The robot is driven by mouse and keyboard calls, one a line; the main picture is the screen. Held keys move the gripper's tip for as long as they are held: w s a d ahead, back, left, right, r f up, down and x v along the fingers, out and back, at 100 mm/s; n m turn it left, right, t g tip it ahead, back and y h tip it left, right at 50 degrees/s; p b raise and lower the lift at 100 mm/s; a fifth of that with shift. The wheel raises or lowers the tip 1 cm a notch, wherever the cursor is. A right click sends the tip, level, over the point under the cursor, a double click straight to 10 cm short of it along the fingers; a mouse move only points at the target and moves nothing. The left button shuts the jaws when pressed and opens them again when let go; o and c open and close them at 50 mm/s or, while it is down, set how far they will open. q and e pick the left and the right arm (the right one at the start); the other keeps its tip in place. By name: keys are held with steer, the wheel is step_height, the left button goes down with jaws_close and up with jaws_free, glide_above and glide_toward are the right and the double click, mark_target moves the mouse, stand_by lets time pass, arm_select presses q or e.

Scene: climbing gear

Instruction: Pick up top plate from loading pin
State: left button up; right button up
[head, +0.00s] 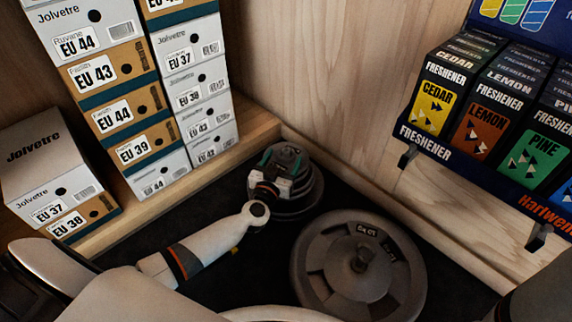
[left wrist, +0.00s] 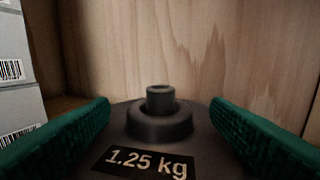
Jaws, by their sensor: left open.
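The top plate is dark grey, with a 1.25 kg label, and fills the lower middle of the left wrist view (left wrist: 200,142). The loading pin (left wrist: 160,97) stands up through its raised hub. In the head view a stack of dark plates (head: 304,201) sits in the back corner, partly hidden by my left gripper (head: 286,160). The left gripper is open over this stack. Its green finger pads lie on either side of the plate and pin in the wrist view, with nothing held. My right gripper is not in view.
A larger grey plate (head: 330,250) with a central pin lies just right of the stack. Shoe boxes (head: 120,105) are piled on the left. A freshener display (head: 495,120) hangs over the right side. Wooden walls (head: 310,70) close the corner behind the stack.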

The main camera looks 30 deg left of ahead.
arm_select(q)
steer(key=shift+w+a, duration=0.1)
steer(key=shift+w, duration=0.35)
jaws_close()
steer(key=shift+w+r, duration=0.1)
steer(key=shift+r, duration=0.15)
